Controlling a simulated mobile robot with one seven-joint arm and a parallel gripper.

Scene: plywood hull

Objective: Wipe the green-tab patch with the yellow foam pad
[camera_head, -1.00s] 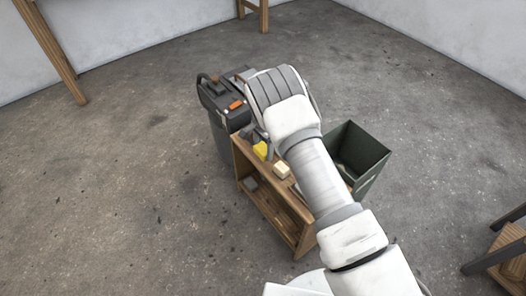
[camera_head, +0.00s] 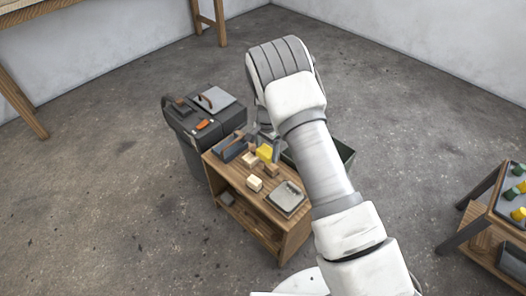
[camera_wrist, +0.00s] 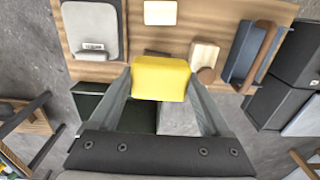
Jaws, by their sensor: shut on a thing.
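The yellow foam pad (camera_head: 265,152) is between the fingers of my gripper (camera_head: 268,146), above the wooden bench. In the wrist view my gripper (camera_wrist: 160,92) is shut on the yellow foam pad (camera_wrist: 160,77), and the fingers touch its two sides. The bench top shows beyond the pad. I cannot make out a patch with a green tab on the bench. My arm hides part of the bench's right side in the head view.
The wooden bench (camera_head: 238,184) holds a grey tray (camera_head: 287,199), pale blocks (camera_head: 255,183) and a blue-grey tote (camera_head: 230,147). A black toolbox (camera_head: 205,125) stands behind it, a dark green bin (camera_head: 346,153) beside it. A stand (camera_head: 467,213) at right carries yellow and green items.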

